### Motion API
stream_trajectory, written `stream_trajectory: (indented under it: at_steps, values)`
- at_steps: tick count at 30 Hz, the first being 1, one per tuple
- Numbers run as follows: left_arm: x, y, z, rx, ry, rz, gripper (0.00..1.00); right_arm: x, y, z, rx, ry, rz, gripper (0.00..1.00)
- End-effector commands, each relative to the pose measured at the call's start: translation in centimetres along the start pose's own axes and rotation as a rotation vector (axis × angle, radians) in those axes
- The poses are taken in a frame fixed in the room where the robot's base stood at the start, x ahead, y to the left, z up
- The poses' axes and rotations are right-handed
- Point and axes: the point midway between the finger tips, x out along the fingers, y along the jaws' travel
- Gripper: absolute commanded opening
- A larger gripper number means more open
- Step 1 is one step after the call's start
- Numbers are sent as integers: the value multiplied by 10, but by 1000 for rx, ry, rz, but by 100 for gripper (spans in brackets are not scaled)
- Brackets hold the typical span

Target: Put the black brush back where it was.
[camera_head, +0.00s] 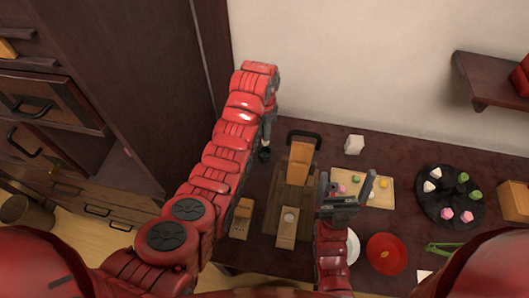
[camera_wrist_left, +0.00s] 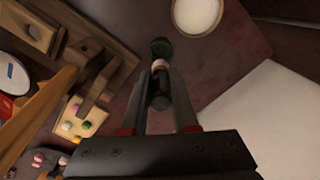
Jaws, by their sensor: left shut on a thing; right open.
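The black brush (camera_wrist_left: 161,75) sits between the fingers of my left gripper (camera_wrist_left: 160,112) in the left wrist view. It has a dark head, a pale band and a dark handle end. In the head view my left gripper (camera_head: 268,130) is over the back left of the dark table, and the dark end of the brush (camera_head: 264,155) shows just below it. I cannot tell whether the brush touches the table. My right gripper (camera_head: 347,188) is open and empty over the front of the board with sweets.
A wooden stand with an upright block (camera_head: 301,155) is right of my left gripper. A board with sweets (camera_head: 376,198), a white cube (camera_head: 354,144), a red plate (camera_head: 387,254) and a black round tray (camera_head: 433,209) lie further right. A white round container (camera_wrist_left: 197,14) shows in the wrist view.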

Motion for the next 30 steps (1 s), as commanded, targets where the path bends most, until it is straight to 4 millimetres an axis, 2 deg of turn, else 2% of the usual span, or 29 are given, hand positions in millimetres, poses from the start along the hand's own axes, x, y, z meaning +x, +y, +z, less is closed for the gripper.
stream_trajectory:
  at_steps: [1, 7, 16, 26, 30]
  values:
    - [8, 2, 2, 1, -8, 5, 0, 9, 0, -2, 0, 0, 0, 99]
    - [40, 0, 2, -1, -5, 1, 0, 18, 1, -3, 0, 0, 0, 99]
    - [56, -1, 1, -2, -2, -1, 0, 21, 1, -4, 0, 0, 0, 99]
    - [85, 0, 2, -3, -4, 1, 0, 21, 1, -4, 0, 0, 0, 99]
    - [88, 0, 2, -3, -3, 0, 0, 21, 1, -4, 0, 0, 0, 99]
